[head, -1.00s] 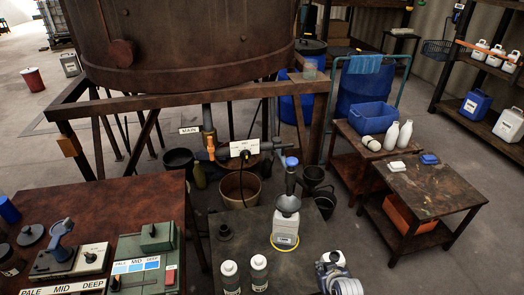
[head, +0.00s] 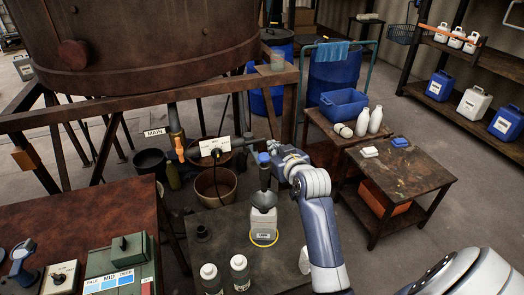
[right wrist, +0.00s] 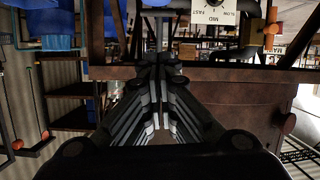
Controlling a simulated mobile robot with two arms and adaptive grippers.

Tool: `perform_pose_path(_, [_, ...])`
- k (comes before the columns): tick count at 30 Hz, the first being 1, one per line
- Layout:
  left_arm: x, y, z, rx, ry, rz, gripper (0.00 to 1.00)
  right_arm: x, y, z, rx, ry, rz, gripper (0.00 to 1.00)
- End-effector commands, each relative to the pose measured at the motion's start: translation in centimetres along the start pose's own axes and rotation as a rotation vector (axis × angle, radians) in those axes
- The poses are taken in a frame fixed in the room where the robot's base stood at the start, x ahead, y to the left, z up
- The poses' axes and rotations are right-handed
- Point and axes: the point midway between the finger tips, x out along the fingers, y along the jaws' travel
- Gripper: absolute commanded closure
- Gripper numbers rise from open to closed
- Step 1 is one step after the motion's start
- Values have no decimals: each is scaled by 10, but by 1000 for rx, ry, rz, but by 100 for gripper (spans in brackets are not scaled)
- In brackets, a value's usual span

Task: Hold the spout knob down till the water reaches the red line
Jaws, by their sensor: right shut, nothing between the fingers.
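The blue spout knob (head: 263,158) sits on top of the spout at the end of the pipe below the vat. My right gripper (head: 272,152) is shut and empty, close to the right of the knob; I cannot tell whether it touches. In the right wrist view the closed fingers (right wrist: 158,66) point toward the pipework, with a bit of blue beyond them. A white jug (head: 264,224) with a dark funnel (head: 265,199) stands under the spout on a dark table, a yellow ring around its base. No red line or water level can be made out. My left gripper is out of view.
The big rusty vat (head: 150,40) stands behind on a frame. A dial plate (head: 213,147) and an orange-handled valve (head: 180,148) are left of the spout. A side table (head: 400,180) is to the right.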

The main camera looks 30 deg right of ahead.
Motion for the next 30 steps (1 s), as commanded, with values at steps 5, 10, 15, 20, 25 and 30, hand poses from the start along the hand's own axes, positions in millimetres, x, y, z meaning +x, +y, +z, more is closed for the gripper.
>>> perform_pose_path(5, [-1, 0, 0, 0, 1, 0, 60, 6, 0, 0, 0, 0, 0, 100])
perform_pose_path(10, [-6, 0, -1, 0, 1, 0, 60, 26, 0, -1, 0, -2, -1, 100])
perform_pose_path(15, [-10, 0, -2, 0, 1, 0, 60, 53, 0, -1, 1, -2, -1, 100])
perform_pose_path(20, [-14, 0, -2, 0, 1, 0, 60, 78, 0, -2, 1, -1, -1, 100])
perform_pose_path(25, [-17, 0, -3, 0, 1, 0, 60, 101, 0, -1, 1, -1, -1, 100])
perform_pose_path(30, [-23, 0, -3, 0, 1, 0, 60, 106, 0, 26, 1, -4, -1, 100])
